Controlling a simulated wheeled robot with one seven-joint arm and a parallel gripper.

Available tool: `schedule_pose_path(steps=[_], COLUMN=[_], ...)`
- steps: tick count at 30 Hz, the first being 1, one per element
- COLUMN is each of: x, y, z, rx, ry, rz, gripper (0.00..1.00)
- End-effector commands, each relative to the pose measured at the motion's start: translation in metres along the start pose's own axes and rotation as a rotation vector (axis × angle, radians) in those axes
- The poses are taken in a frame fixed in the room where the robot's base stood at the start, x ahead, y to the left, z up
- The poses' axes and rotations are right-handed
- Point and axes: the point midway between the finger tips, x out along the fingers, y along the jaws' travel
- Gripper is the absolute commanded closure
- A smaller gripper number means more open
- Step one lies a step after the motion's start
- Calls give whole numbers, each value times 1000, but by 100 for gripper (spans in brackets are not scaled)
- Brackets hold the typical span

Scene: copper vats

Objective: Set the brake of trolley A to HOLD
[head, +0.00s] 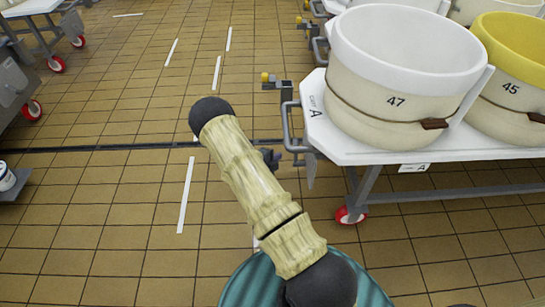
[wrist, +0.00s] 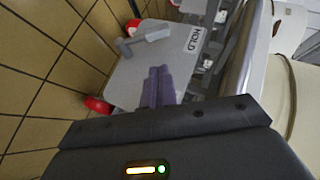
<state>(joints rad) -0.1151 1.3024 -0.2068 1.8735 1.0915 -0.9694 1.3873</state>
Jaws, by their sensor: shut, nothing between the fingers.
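Trolley A (head: 335,150) stands at the right in the head view, with a white top marked A and a grey push handle at its left end. In the wrist view a grey plate (wrist: 130,78) on it carries a white label reading HOLD (wrist: 193,40). A grey lever (wrist: 148,38) lies across the upper part of the plate, left of the label. My gripper (wrist: 160,72) has its purple fingers together, empty, in front of the plate and below the lever. Contact with the plate cannot be told. In the head view its dark tip (head: 272,158) shows beside the trolley's left end.
A cream vat marked 47 (head: 395,100) and a yellow-rimmed vat marked 45 (head: 505,95) stand on the trolley. A red caster (head: 350,214) is under it. More trolleys stand behind and at far left. Tiled floor (head: 120,220) is open on the left.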

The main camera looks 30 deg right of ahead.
Motion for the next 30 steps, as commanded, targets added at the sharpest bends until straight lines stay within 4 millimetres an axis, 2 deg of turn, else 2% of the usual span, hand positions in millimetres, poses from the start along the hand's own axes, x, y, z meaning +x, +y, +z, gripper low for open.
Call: schedule_pose_path(steps=[3, 6, 23, 26, 30], x=[-20, -28, -30, -32, -44], y=[-1, -1, 0, -3, -17], z=[0, 0, -1, 1, 12], rx=[-2, -2, 0, -9, -74], ry=[-2, 0, 2, -10, -80], rz=[1, 0, 1, 12, 63], gripper=[100, 100, 100, 100, 100])
